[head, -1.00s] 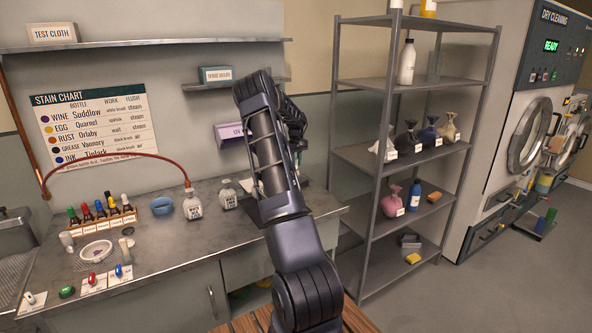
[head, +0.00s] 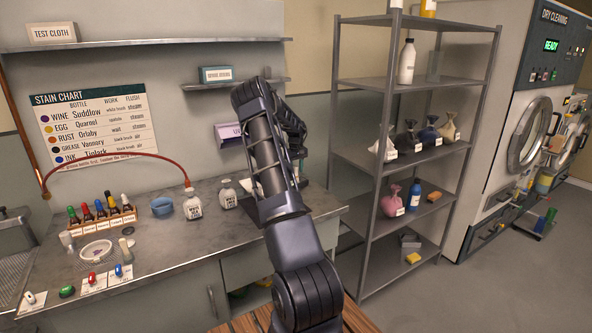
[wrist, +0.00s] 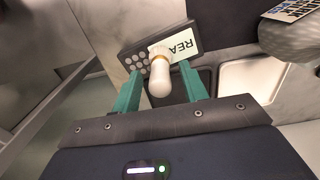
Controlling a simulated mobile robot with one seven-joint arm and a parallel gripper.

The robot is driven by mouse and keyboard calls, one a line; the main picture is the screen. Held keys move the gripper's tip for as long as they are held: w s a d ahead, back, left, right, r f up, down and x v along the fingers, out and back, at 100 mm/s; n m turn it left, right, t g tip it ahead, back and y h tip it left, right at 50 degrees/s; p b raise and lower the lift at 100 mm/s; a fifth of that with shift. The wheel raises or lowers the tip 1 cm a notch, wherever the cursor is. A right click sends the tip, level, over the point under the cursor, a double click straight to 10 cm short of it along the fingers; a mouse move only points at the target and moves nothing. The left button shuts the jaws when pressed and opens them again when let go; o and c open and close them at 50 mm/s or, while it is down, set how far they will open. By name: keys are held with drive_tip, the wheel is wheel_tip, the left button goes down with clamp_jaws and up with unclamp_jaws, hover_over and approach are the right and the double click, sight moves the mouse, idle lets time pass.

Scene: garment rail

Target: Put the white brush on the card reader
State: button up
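In the wrist view, the white brush (wrist: 159,80) has a pale rounded handle and a gold band. It lies over the dark card reader (wrist: 133,62), which has round grey keys and a lit screen, partly covered by the brush. Brush and reader appear to touch, though the contact is hard to see. My gripper (wrist: 160,70) has its two green fingers on either side of the brush, with a visible gap on each side, so it looks open. In the head view, my arm hides the gripper, brush and card reader.
A metal counter (head: 150,255) holds bottles, a bowl (head: 161,206) and a rack of droppers (head: 100,218). A shelf unit (head: 365,85) stands right of my arm. In the wrist view, a pale tray (wrist: 250,80) lies right of the reader.

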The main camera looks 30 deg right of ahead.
drive_tip(key=shift+r, duration=0.1)
wheel_tip(320, 180, up, 12)
drive_tip(key=s+a+r+t+y, duration=0.1)
drive_tip(key=s+a+r, duration=0.8)
drive_tip(key=a+r, duration=0.2)
drive_tip(key=s+a+r+t, duration=0.1)
drive_tip(key=s+a+r, duration=0.2)
drive_tip(key=s+a, duration=0.4)
drive_tip(key=s+a+r, duration=0.4)
drive_tip(key=s+a, duration=0.2)
drive_tip(key=a, duration=0.1)
drive_tip(key=s+a+f+t, duration=0.1)
drive_tip(key=s+a, duration=0.4)
drive_tip(key=s, duration=0.4)
drive_tip(key=s+a+f, duration=0.2)
drive_tip(key=s+a, duration=0.3)
drive_tip(key=s, duration=0.3)
drive_tip(key=s+a+f+t+h, duration=0.1)
drive_tip(key=s+a, duration=0.4)
drive_tip(key=s, duration=0.4)
drive_tip(key=shift+s+f+t, duration=0.15)
drive_tip(key=shift+s+t, duration=0.15)
